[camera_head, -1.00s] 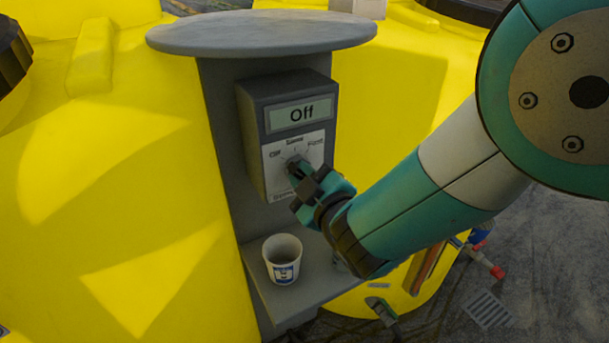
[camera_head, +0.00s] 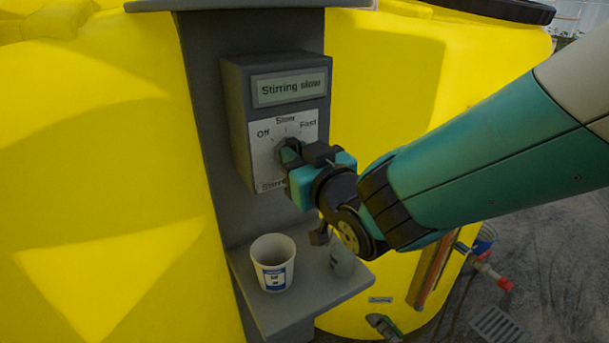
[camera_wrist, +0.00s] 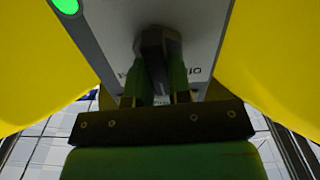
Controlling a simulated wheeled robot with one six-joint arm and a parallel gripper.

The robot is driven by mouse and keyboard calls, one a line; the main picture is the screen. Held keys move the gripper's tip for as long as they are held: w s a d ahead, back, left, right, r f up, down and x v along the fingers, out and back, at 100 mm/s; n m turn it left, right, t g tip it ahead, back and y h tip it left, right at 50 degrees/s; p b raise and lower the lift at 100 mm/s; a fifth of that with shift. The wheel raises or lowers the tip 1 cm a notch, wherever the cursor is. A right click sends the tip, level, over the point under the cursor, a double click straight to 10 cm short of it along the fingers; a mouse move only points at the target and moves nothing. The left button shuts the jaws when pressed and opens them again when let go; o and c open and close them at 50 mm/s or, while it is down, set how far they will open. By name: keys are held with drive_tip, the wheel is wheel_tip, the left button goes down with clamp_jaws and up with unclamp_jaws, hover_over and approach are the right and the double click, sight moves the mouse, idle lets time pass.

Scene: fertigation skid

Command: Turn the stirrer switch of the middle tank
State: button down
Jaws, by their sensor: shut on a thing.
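The grey stirrer switch box (camera_head: 238,120) is mounted on a dark upright panel between yellow tanks. Its display (camera_head: 290,87) reads "Stirring slow". In the wrist view the knob (camera_wrist: 153,45) stands between the two fingers in front of the pale plate. A green light (camera_wrist: 66,5) shows at the top left there.
A white paper cup (camera_head: 272,265) stands on the grey shelf (camera_head: 300,310) below the box, left of a greyish object (camera_head: 341,262) partly behind my arm. Yellow tank walls (camera_head: 100,200) flank the panel. A grey top (camera_head: 240,4) overhangs it.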

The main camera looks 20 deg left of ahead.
drive_tip(key=shift+w+d+f+m+b, duration=0.1)
drive_tip(key=shift+m+b, duration=2.25)
drive_tip(key=shift+m, duration=0.1)
drive_tip(key=shift+w+d+m+b, duration=0.1)
drive_tip(key=shift+m+b, duration=2.2)
drive_tip(key=shift+m, duration=0.15)
drive_tip(key=c, duration=1.1)
unclamp_jaws()
drive_tip(key=shift+o, duration=0.2)
drive_tip(key=v, duration=1.7)
drive_tip(key=shift+b, duration=0.45)
drive_tip(key=shift+s+d, duration=0.1)
drive_tip(key=shift+d, duration=0.05)
